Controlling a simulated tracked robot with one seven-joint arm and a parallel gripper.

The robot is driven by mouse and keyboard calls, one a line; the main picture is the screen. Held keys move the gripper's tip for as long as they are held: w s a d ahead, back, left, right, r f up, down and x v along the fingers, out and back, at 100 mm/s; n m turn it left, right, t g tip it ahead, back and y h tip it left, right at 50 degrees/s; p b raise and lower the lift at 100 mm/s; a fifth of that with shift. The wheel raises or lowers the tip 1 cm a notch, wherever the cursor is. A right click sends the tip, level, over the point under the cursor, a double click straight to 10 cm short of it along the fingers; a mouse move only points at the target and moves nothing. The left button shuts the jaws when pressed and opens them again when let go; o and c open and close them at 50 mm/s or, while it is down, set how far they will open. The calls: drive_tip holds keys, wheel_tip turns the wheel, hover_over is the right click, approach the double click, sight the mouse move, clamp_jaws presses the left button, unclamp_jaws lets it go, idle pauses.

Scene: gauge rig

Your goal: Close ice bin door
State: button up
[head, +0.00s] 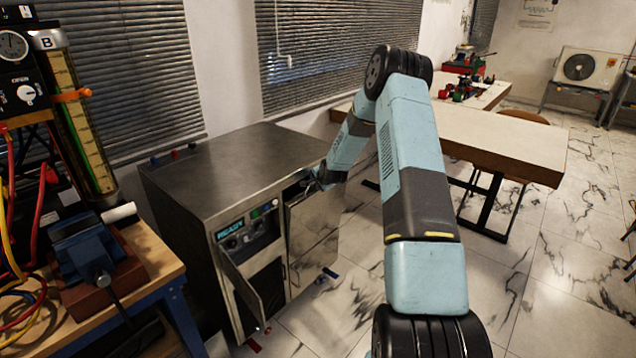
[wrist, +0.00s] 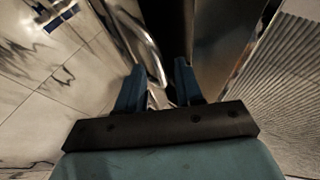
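A steel ice machine cabinet (head: 255,165) with a lit READY panel (head: 245,228) stands left of centre. A larger steel door panel (head: 313,238) on its right part stands open. A smaller lower-left door (head: 241,288) also stands ajar beside a dark opening. Which one is the ice bin door is unlabelled. My gripper (head: 318,182) is at the top of the larger door, partly hidden by my arm. In the wrist view its two blue fingers (wrist: 158,88) are apart, with shiny metal edges (wrist: 143,42) just beyond them. I cannot tell whether they touch.
A workbench with a blue vise (head: 88,250) and a gauge column (head: 75,110) stands at the left. A long table (head: 500,150) stands behind my arm at the right. Marble floor (head: 540,270) is free at the right.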

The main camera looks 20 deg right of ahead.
drive_tip(key=v, duration=1.2)
drive_tip(key=shift+s+r, duration=0.15)
drive_tip(key=shift+c, duration=0.2)
